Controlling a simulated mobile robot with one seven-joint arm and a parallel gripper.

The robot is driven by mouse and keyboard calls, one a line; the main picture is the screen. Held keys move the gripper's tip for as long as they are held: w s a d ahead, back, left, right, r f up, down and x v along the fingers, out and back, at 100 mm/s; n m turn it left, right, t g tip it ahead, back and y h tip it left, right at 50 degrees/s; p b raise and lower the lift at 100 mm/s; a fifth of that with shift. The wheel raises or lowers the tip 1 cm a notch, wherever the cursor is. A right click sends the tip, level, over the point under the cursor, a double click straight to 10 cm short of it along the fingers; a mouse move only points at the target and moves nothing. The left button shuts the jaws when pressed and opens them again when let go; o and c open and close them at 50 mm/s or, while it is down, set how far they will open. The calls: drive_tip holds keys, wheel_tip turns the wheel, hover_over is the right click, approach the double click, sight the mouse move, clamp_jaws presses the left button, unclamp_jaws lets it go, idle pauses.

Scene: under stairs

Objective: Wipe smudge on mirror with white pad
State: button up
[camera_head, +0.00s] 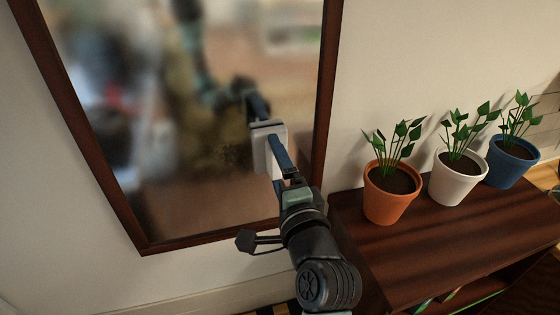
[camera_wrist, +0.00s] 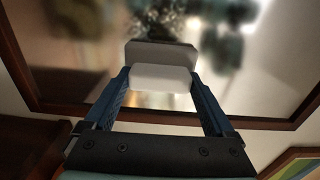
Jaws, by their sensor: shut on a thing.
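The mirror (camera_head: 200,195) leans in a dark wooden frame on the pale wall at the left of the head view.
A dark wooden shelf unit (camera_head: 415,240) stands right of the mirror. On it are an orange pot (camera_head: 386,203), a white pot (camera_head: 453,186) and a blue pot (camera_head: 508,170), each with a leafy plant. The mirror frame (camera_head: 318,110) edges the glass.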

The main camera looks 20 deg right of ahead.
drive_tip(key=shift+a+r+p, duration=0.2)
drive_tip(key=shift+a+p, duration=1.7)
drive_tip(key=shift+a, duration=0.5)
drive_tip(key=shift+a+f+p, duration=0.1)
drive_tip(key=shift+a+p, duration=0.3)
